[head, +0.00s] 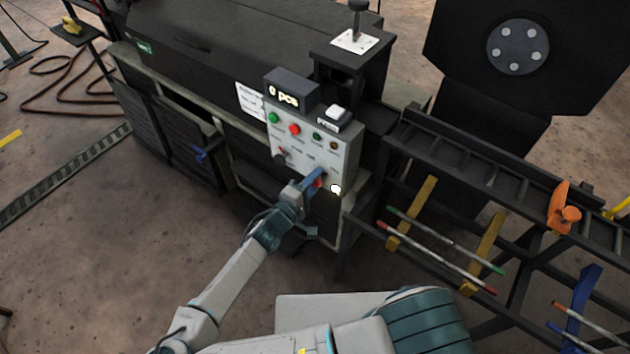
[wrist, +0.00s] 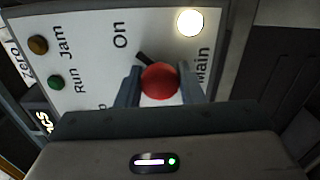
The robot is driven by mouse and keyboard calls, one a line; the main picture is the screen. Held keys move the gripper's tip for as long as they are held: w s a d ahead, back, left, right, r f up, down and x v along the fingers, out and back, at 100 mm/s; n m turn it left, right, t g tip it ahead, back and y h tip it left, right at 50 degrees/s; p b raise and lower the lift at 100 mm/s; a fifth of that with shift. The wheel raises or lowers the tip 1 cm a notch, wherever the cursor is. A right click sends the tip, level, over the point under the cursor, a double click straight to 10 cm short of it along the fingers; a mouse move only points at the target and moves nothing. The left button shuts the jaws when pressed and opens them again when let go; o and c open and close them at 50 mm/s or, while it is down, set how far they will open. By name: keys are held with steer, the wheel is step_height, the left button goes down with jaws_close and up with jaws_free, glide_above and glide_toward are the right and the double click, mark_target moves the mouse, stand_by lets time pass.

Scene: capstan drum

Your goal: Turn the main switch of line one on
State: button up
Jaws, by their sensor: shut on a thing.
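The main switch is a red round knob (wrist: 160,80) with a dark pointer, on a pale control panel (head: 312,150). In the wrist view the word "Main" is printed right of the knob and "On" at its upper left. The pointer sticks out at the upper left, towards "On". A white lamp (wrist: 189,22) near the knob is lit; it also shows bright in the head view (head: 335,189). My gripper (head: 317,179) is at the panel's lower right, its two fingers (wrist: 159,88) shut on the knob from both sides. In the head view the knob is mostly hidden.
A counter display (head: 287,98) reads "0 pcs" above the panel. A dark rack (head: 490,165) with coloured rods stands right. Floor at left is mostly open.

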steer(key=shift+m, duration=0.5)
steer(key=o, duration=1)
steer(key=shift+s, duration=0.1)
